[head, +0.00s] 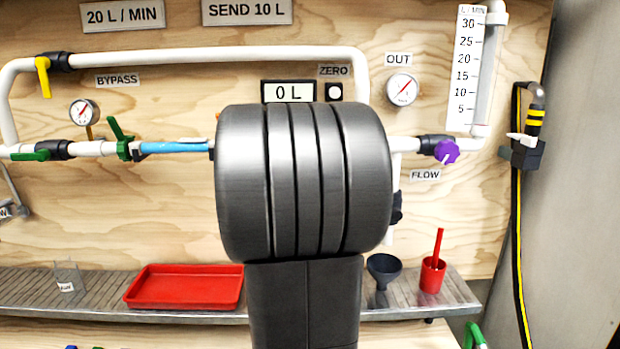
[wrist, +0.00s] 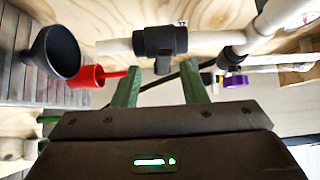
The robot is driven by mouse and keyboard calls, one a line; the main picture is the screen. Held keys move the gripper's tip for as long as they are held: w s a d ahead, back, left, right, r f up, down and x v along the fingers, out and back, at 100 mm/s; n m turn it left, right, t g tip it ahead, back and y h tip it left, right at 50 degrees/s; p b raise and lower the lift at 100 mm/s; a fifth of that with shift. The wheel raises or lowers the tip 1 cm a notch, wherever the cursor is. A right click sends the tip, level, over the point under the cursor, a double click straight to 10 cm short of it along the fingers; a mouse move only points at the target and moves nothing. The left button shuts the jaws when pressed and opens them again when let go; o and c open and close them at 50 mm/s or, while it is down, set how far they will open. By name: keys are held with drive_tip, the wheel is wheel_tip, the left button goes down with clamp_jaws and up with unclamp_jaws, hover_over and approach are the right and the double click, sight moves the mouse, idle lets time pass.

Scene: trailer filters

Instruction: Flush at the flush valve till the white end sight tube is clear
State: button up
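In the wrist view my gripper (wrist: 160,78) is open, its two green fingers apart. A black valve (wrist: 165,42) on a white pipe lies just ahead of it. The valve's short dark handle (wrist: 162,66) appears between the fingertips; I cannot tell whether they touch it. A plain white pipe end (wrist: 113,47) sticks out past the valve. I cannot tell if this is the sight tube, and no clear or cloudy water shows. In the head view a black valve edge (head: 397,206) shows beside my grey arm, which hides my gripper and most of the valve.
A dark funnel (head: 384,268) and a red cup (head: 433,272) stand on the shelf (head: 460,297) below right; a red tray (head: 185,287) and a clear beaker (head: 67,276) stand left. A purple flow knob (head: 446,152) is on the right. The counter (head: 289,92) reads 0 L.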

drive_tip(key=w+d+r+m+g+y+p, duration=0.1)
drive_tip(key=w+d+p, duration=0.3)
drive_tip(key=w+d, duration=0.1)
drive_tip(key=shift+r+m, duration=0.15)
drive_tip(key=shift+m, duration=0.15)
drive_tip(key=shift+w+p, duration=0.1)
drive_tip(key=shift+p, duration=0.25)
